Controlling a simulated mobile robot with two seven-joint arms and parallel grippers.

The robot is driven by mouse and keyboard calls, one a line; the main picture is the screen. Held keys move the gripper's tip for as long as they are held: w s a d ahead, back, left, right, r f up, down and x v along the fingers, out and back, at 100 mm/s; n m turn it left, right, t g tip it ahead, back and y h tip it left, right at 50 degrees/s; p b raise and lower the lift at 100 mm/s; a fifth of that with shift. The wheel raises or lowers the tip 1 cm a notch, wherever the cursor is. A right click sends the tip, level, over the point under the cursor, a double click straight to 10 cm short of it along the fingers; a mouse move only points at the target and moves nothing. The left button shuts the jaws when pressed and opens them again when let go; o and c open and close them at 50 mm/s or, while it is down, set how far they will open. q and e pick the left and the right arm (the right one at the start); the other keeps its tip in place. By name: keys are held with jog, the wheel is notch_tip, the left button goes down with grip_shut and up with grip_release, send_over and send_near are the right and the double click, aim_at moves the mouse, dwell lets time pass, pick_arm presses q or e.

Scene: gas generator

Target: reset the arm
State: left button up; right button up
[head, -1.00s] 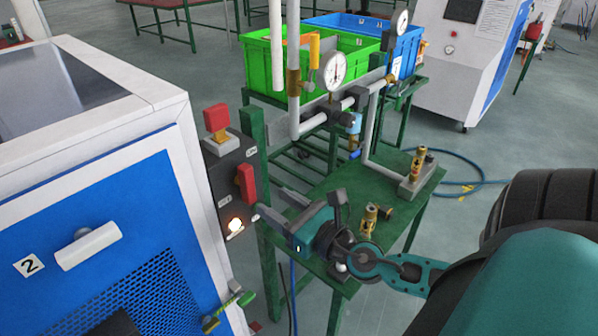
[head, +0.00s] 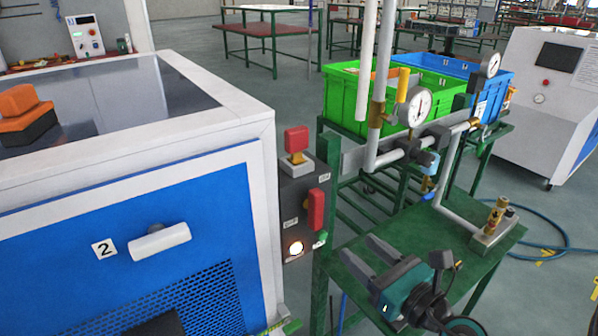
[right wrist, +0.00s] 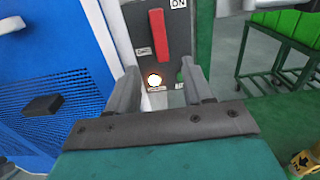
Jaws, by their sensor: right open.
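My right gripper (head: 356,246) is open and empty, at the lower right of the control box (head: 290,213) and apart from it in the head view. In the right wrist view its two fingers (right wrist: 160,72) stand spread, with the control box in front of them. The box carries a red rotary switch (head: 316,209), a lit button (head: 296,248) and a small green button (head: 320,239). The red switch handle (right wrist: 158,33) stands upright in the right wrist view. My left gripper is in neither view.
The blue and white cabinet (head: 120,235) fills the left side. The green table (head: 450,240), with pipes, a gauge (head: 419,104) and a brass valve (head: 497,214), lies right of the box. Green (head: 345,92) and blue (head: 498,90) crates stand behind.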

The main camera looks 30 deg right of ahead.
notch_tip(320, 180, down, 12)
jog(key=s+a+m+g+h, duration=0.2)
jog(key=m+g+h, duration=0.15)
jog(key=m, duration=1.55)
jog(key=s+a+f+m+g+y, duration=0.1)
jog(key=a+f+m+g+y, duration=0.1)
jog(key=a+m, duration=0.3)
jog(key=s+a+f+m+g+y+p, duration=0.1)
jog(key=a+f+m, duration=0.3)
jog(key=m, duration=0.6)
jog(key=shift+s+a+f+m+g+y, duration=0.25)
jog(key=shift+a+f+m+g+y, duration=0.15)
jog(key=shift+a, duration=0.85)
jog(key=shift+r, duration=0.1)
